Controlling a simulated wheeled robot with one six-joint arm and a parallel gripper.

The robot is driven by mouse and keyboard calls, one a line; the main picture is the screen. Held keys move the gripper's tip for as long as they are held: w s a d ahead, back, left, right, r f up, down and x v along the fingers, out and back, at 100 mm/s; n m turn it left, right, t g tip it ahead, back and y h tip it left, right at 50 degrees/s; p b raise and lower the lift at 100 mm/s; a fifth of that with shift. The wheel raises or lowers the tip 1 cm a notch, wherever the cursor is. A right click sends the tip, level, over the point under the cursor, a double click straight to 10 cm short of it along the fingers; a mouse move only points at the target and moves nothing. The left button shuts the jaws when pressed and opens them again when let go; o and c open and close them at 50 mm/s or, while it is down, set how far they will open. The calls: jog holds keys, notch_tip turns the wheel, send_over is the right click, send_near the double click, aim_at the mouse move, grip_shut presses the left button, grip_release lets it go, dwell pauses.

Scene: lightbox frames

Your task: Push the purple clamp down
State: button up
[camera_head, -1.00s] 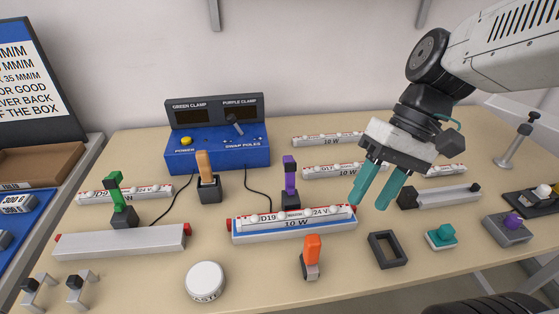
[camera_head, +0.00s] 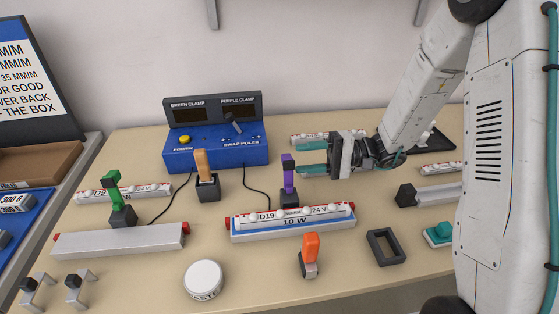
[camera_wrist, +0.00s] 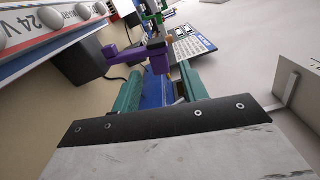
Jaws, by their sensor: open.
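The blue power box (camera_head: 216,147) stands at the back left. Light strips lie at the back right.

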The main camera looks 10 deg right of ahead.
aim_at(282, 161)
jog(key=a, duration=0.7)
grip_shut()
